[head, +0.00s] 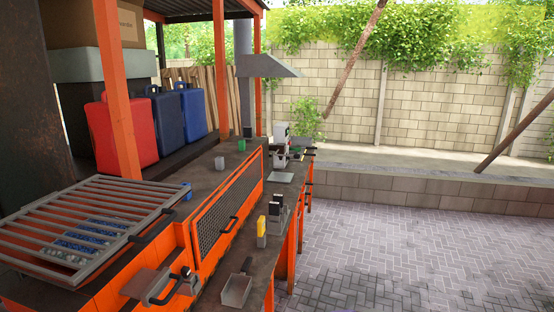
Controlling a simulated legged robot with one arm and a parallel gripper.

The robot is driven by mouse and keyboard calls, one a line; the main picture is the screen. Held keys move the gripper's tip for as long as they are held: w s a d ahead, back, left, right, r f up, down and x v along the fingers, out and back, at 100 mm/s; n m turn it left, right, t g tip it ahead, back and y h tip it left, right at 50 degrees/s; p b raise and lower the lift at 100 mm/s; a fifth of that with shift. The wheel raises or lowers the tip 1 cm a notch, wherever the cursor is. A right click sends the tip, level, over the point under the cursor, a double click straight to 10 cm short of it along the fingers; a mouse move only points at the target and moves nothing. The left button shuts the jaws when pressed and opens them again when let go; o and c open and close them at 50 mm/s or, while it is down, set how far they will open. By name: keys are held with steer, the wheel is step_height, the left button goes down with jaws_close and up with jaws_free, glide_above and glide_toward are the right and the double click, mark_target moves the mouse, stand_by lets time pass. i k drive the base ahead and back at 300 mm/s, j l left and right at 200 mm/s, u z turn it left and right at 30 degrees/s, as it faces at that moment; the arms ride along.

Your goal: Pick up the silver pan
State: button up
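A small silver pan (236,291) with a square, shallow body and a dark handle sits on the dark workbench top near the bottom of the head view. Its handle points up and slightly right in the picture. Nothing is seen touching it from above. My gripper is not seen in this view, so its place relative to the pan cannot be told.
A grey block with a black lever (150,284) stands left of the pan. A yellow-topped item (261,228) and a grey-black tool (276,212) stand farther along the bench. An orange mesh panel (228,205) borders it. Paved ground (400,250) on the right is clear.

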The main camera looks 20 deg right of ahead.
mark_target(290, 152)
steer(key=i+l+z, duration=0.8)
steer(key=z, duration=0.2)
steer(key=i+z, duration=0.45)
steer(key=i, duration=2.35)
steer(key=i+l+u, duration=0.1)
steer(key=i, duration=0.8)
steer(key=i+l+u, duration=0.1)
steer(key=i+u, duration=0.35)
steer(key=i+l+u, duration=0.25)
steer(key=i+u, duration=0.15)
steer(key=i+l+u, duration=0.65)
steer(key=l+u, duration=0.25)
steer(key=i+l+u, duration=0.25)
steer(key=l, duration=0.2)
steer(key=l+u, duration=0.25)
steer(key=l, duration=0.2)
steer(key=i+l+u, duration=0.25)
steer(key=l, duration=0.25)
steer(key=k, duration=0.1)
